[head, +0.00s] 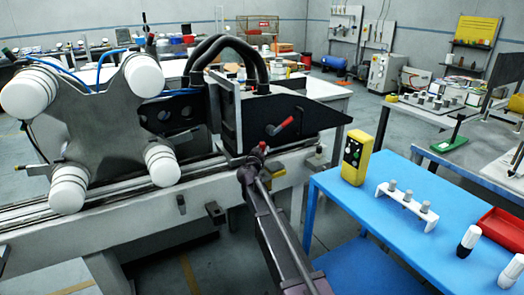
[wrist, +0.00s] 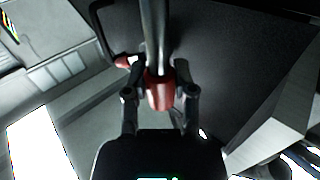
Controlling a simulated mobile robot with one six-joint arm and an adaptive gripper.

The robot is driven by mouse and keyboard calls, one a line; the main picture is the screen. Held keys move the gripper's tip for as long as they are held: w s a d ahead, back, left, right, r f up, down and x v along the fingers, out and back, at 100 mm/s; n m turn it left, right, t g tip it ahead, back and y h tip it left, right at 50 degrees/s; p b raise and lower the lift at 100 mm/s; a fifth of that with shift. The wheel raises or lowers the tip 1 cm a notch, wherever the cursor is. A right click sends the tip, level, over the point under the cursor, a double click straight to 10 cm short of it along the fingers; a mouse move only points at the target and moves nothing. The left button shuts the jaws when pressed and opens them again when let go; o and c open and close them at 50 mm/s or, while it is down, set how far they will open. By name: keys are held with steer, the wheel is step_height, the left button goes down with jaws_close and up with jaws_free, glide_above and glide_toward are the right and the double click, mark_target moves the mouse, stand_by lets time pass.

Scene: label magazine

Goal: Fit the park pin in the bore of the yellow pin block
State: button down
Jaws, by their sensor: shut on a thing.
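My gripper (wrist: 160,98) is shut on the red grip of the park pin (wrist: 160,88). The pin's grey metal shaft extends away from the gripper toward the top of the wrist view. In the head view my gripper (head: 251,172) is at the front of the black-sided magazine unit, and a little red of the pin (head: 262,147) shows just above it. Whether the shaft tip touches anything is hidden.
A red-handled lever (head: 283,126) sits on the magazine's black side plate (head: 310,118), close to my gripper; it also shows in the wrist view (wrist: 126,61). A blue table (head: 345,205) at right bears a yellow button box (head: 355,154), a white peg rack (head: 405,203) and a red tray (head: 503,228).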

steer(key=shift+f+b, duration=0.5)
steer(key=shift+f, duration=0.25)
steer(key=shift+d+f+b, duration=0.1)
steer(key=shift+f+b, duration=0.45)
stand_by(1.6)
steer(key=shift+f+b, duration=3.4)
stand_by(0.5)
steer(key=shift+c, duration=1.8)
jaws_free()
